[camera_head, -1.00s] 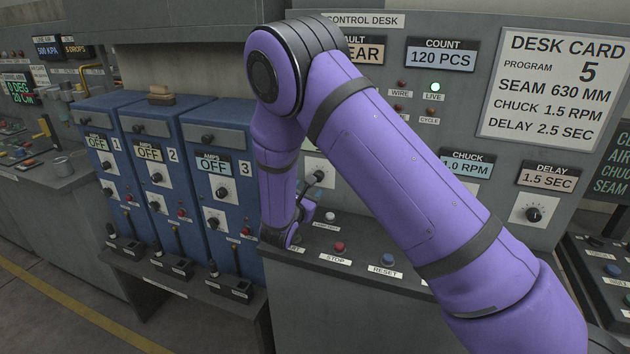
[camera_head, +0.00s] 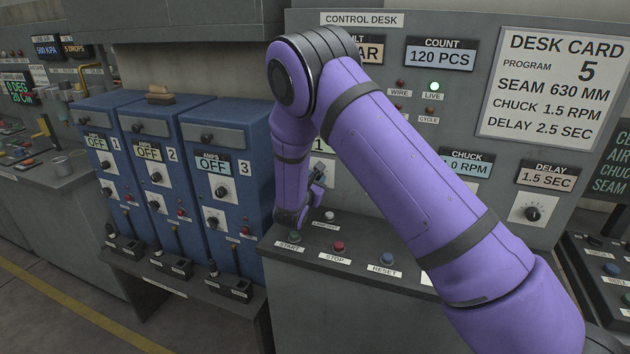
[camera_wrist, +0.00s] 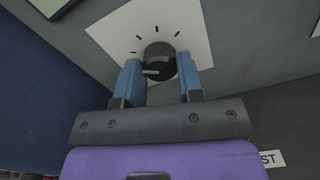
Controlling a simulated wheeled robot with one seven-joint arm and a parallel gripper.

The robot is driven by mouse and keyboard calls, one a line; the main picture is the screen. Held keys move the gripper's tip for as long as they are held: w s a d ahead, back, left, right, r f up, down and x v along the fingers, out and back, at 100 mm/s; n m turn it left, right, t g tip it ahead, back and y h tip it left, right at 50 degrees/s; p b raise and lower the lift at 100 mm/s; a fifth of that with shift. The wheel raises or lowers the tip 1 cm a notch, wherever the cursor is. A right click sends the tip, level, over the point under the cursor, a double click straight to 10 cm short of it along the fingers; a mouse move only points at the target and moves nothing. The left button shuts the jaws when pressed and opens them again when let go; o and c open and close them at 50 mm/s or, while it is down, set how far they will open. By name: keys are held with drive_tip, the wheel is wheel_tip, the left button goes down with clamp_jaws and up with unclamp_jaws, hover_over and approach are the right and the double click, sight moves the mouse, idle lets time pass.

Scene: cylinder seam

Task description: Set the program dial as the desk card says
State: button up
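The program dial (camera_wrist: 160,60) is a dark round knob on a white plate with tick marks. Its pale pointer mark faces left in the wrist view. My gripper (camera_wrist: 161,76) has one blue finger on each side of the knob; I cannot tell whether they touch it. In the head view my gripper (camera_head: 317,188) is at the dial's plate (camera_head: 326,166), which my arm partly covers. Above it a partly hidden display (camera_head: 320,145) shows 1. The desk card (camera_head: 552,88) reads program 5, seam 630 mm, chuck 1.5 rpm, delay 2.5 sec.
Below the dial are the start (camera_head: 294,236), stop (camera_head: 339,246) and reset (camera_head: 387,258) buttons on the desk ledge. Blue amps cabinets (camera_head: 235,190) stand close on the left. The delay dial (camera_head: 532,213) is to the right; my arm crosses in front of the chuck display (camera_head: 467,164).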

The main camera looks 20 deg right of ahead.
drive_tip(key=shift+c, duration=1)
drive_tip(key=shift+m, duration=0.3)
drive_tip(key=m, duration=2.3)
drive_tip(key=shift+f, duration=0.1)
drive_tip(key=shift+m, duration=0.3)
drive_tip(key=o, duration=0.9)
